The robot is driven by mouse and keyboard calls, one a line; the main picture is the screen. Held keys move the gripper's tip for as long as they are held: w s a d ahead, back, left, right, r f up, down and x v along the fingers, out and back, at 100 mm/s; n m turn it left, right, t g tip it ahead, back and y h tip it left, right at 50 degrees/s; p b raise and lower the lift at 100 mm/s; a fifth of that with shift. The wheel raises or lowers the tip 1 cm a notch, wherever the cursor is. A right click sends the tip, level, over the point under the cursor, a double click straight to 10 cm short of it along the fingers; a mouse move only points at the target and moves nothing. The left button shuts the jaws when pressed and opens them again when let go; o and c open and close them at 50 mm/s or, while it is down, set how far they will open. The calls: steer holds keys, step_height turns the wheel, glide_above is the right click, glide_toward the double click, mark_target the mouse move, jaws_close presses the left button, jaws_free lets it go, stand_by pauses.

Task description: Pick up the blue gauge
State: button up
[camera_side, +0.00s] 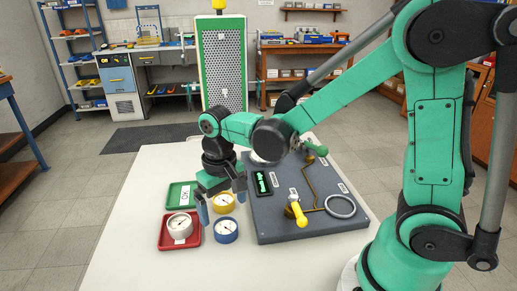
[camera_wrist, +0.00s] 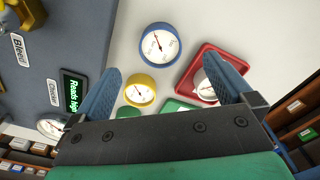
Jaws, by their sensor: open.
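The blue gauge (camera_side: 224,231) is a round, blue-rimmed white dial lying face up on the white table. It also shows in the wrist view (camera_wrist: 160,45), beyond the fingertips and near the top. My gripper (camera_side: 222,203) is above the table over the yellow gauge (camera_side: 223,204), behind the blue gauge in the side view. In the wrist view my gripper's (camera_wrist: 168,76) blue fingers are spread wide with nothing between them. The yellow gauge (camera_wrist: 139,94) shows below in the gap, closer to the left finger.
A red tray (camera_side: 164,243) holds a white gauge (camera_side: 180,225) left of the blue gauge. A green tray (camera_side: 174,202) with an OK label lies behind it. The dark test board (camera_side: 270,229) with pipes, a yellow-handled valve and a display stands to the right. The front table is clear.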

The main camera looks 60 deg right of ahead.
mark_target(225, 225)
steer(key=shift+f, duration=2.9)
steer(key=shift+c, duration=0.2)
steer(key=c, duration=1.4)
steer(key=shift+r, duration=0.15)
